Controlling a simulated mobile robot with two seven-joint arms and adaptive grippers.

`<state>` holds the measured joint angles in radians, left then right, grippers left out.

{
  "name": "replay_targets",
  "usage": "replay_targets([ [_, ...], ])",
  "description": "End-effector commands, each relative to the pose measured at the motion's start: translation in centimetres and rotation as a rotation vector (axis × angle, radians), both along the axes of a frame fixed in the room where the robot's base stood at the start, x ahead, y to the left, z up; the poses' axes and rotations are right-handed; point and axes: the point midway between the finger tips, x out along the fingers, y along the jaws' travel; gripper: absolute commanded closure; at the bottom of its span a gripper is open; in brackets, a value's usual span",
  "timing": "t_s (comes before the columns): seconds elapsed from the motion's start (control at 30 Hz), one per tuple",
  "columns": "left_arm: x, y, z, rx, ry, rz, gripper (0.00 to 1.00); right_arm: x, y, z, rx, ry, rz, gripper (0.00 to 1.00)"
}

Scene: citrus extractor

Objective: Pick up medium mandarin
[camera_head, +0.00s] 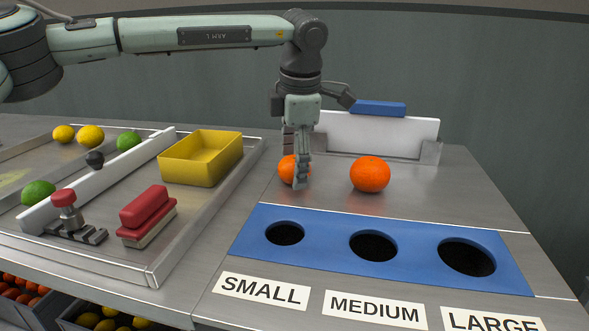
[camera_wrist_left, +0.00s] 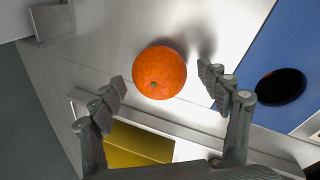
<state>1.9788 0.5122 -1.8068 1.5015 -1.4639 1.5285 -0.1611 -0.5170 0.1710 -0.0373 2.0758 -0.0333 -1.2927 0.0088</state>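Two orange mandarins sit on the metal counter. The smaller-looking left mandarin (camera_head: 287,171) is partly hidden behind a finger of my left gripper (camera_head: 296,170). The larger-looking right mandarin (camera_head: 370,174) stands apart from the gripper. Neither is labelled by size. My left gripper points down and is open around the left mandarin. In the left wrist view, a mandarin (camera_wrist_left: 160,72) lies between the spread fingertips of the left gripper (camera_wrist_left: 162,78), with a gap on both sides. My right gripper is not in view.
A blue panel (camera_head: 337,220) with holes marked SMALL, MEDIUM and LARGE lies in front. A yellow bin (camera_head: 190,172), a red-handled brush (camera_head: 146,215) and other citrus are in the tray at left. A white upright board (camera_head: 340,134) stands behind the mandarins.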

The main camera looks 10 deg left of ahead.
Motion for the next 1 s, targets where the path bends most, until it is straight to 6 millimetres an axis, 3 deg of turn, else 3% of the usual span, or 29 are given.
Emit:
replay_targets([
  [0.07, 0.0, 0.0, 0.0, 0.0, 0.0, 0.0, 0.36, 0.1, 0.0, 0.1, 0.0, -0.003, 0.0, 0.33],
  [0.4, 0.0, 0.0, 0.1, 0.0, 0.0, 0.0, 0.78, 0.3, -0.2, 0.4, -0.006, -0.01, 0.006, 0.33],
  [0.77, 0.0, -0.1, 0.6, -0.002, -0.002, 0.0, 0.79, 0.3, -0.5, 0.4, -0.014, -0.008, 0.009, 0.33],
  [1.0, 0.1, -0.1, 3.5, -0.003, -0.005, 0.001, 0.79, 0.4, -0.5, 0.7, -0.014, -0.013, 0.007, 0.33],
])
